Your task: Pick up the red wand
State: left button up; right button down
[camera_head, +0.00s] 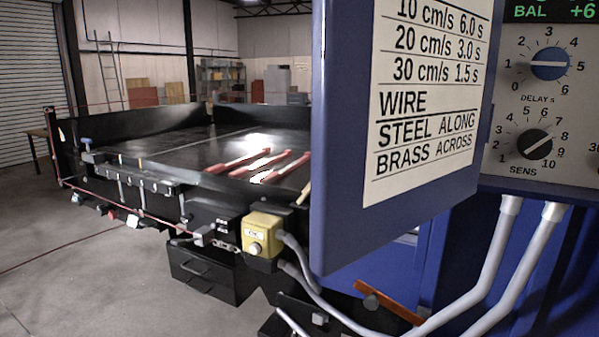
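Long red pieces (238,161) lie or show across the dark top of the conveyor (150,146), close to the blue panel's left edge. Bright glare falls between them, and I cannot tell if one is the red wand. A small red item (110,212) also shows low on the conveyor's near side, among small pale items under a rack (130,175). It is too small to identify. Neither of my grippers is in view.
A large blue panel (345,130) with a printed card (425,110) stands close and hides the conveyor's right part. A control box with dials (548,65) and grey pipes (480,280) are at the right. A yellow button box (262,235) juts out.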

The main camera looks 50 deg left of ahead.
aim_at(270, 178)
jog(key=u, duration=1.55)
jog(key=j+z, duration=0.15)
jog(key=z, duration=0.3)
jog(key=j+z, duration=0.15)
jog(key=z, duration=0.3)
jog(key=j+z, duration=0.15)
jog(key=z, duration=0.3)
jog(key=k+j+z, duration=0.2)
jog(key=j, duration=0.25)
jog(key=j+z, duration=0.2)
jog(key=j, duration=0.25)
jog(key=k+j+z, duration=0.2)
jog(key=j, duration=0.25)
jog(key=k+j+z, duration=0.15)
jog(key=j, duration=0.25)
jog(key=k+j+z, duration=0.2)
jog(key=j, duration=0.15)
jog(key=k+j+z, duration=0.2)
jog(key=j, duration=0.15)
